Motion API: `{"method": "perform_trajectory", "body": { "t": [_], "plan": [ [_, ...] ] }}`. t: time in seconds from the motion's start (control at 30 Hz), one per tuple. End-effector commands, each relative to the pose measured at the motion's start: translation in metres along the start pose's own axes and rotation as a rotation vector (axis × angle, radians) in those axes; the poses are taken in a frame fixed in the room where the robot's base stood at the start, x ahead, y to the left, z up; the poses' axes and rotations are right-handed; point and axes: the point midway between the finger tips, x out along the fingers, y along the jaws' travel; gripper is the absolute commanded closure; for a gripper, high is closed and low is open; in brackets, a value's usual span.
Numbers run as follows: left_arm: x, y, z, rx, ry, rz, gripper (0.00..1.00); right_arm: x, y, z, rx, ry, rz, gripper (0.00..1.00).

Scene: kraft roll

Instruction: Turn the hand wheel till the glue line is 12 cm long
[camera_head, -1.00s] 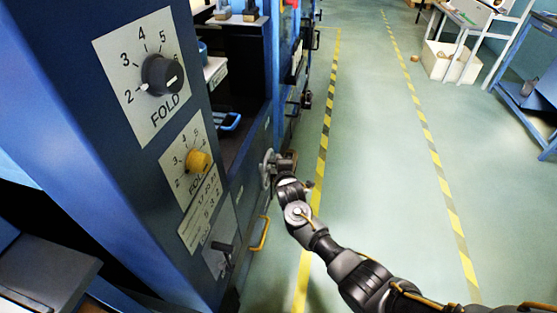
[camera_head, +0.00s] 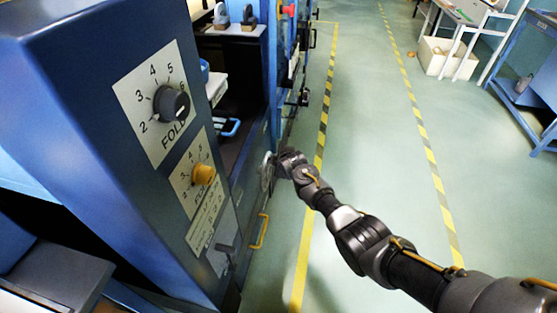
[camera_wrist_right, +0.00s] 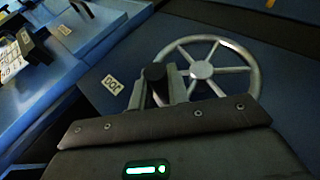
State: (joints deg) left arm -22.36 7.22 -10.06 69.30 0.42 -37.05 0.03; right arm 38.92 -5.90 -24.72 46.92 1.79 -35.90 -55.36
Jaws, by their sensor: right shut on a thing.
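The hand wheel (camera_head: 266,172) is on the side of the blue machine, seen nearly edge-on in the head view. In the right wrist view the wheel (camera_wrist_right: 202,69) is a grey metal ring with several spokes and a round hub, and a black knob near its left rim. My right gripper (camera_head: 283,162) is at the wheel. In the wrist view my right gripper (camera_wrist_right: 160,88) is shut on the wheel's black knob (camera_wrist_right: 154,72), with its fingers to either side. My left gripper is not in view. I cannot make out a glue line.
The blue machine panel carries a black FOLD dial (camera_head: 171,103) and a yellow dial (camera_head: 203,173). A yellow handle (camera_head: 260,231) sticks out below the wheel. The green floor aisle (camera_head: 375,130) is clear between striped lines. A blue bench (camera_head: 530,95) stands at the right.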

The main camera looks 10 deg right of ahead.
Motion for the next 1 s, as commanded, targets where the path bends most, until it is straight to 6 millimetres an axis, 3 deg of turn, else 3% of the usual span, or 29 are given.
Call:
{"method": "perform_trajectory", "body": {
  "t": [0.43,0.47,0.6,1.0],
  "plan": [
    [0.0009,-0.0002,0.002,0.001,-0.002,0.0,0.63,0.0006,0.0009,0.0004,0.004,0.0,-0.008,1.0],
    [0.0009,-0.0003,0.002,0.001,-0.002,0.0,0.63,0.0006,0.0009,0.0004,0.004,0.0,-0.007,0.8],
    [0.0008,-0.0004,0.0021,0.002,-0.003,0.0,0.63,0.0006,0.0008,0.0004,0.004,0.0,-0.008,0.62],
    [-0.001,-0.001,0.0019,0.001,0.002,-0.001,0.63,-0.0036,0.0012,0.0006,0.003,0.0,-0.008,0.61]
  ]
}}
